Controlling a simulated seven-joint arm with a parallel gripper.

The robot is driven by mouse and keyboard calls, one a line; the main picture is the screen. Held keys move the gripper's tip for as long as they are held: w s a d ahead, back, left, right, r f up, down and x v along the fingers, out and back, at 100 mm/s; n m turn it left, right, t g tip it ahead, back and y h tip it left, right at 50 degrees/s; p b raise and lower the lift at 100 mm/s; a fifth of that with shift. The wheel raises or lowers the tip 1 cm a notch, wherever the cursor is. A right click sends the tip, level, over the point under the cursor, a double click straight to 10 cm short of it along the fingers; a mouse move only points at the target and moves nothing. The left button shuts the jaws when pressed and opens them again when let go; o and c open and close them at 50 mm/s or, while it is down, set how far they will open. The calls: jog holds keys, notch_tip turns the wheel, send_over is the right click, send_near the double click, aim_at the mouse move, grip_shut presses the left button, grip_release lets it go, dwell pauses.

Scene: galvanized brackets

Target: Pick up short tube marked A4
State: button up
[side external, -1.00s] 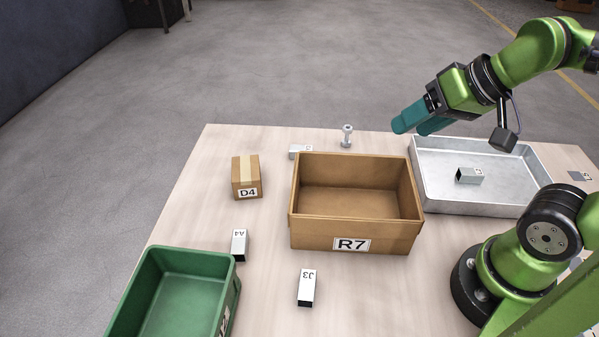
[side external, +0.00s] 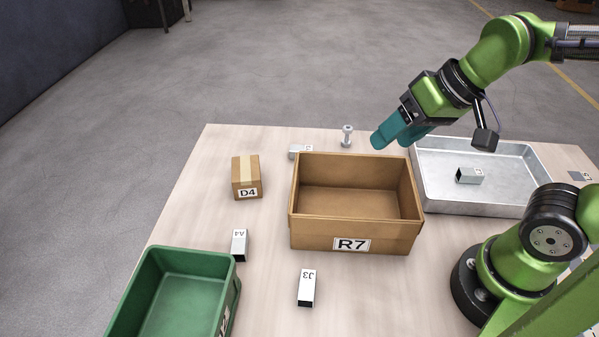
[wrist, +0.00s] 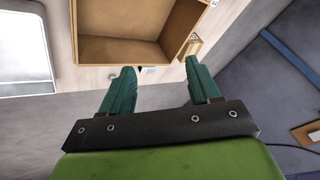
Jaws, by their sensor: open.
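The short tube marked A4 (side external: 239,244) is a small square metal tube with a white label. It lies on the table in the side view, between the green bin and the R7 box. I cannot make out the A4 tube in the wrist view.
The open cardboard box R7 (side external: 310,231) stands between my gripper and the A4 tube.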

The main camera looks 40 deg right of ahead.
jog(key=w+a+f+n+g, duration=0.1)
jog(key=w+a+g, duration=0.2)
jog(key=w+a, duration=0.45)
jog(key=m+g+h, duration=0.1)
jog(key=m+h, duration=0.3)
jog(key=m, duration=0.2)
send_over(238, 242)
jog(key=s, duration=0.1)
notch_tip(238, 242, down, 16)
jog(key=shift+s+r, duration=0.15)
jog(key=shift+r, duration=0.1)
jog(key=shift+w+f, duration=0.2)
jog(key=shift+f, duration=0.75)
jog(key=shift+w+f, duration=0.2)
jog(key=shift+f, duration=0.7)
jog(key=shift+w+f, duration=0.2)
jog(key=shift+f, duration=0.75)
grip_shut()
jog(key=shift+r, duration=0.1)
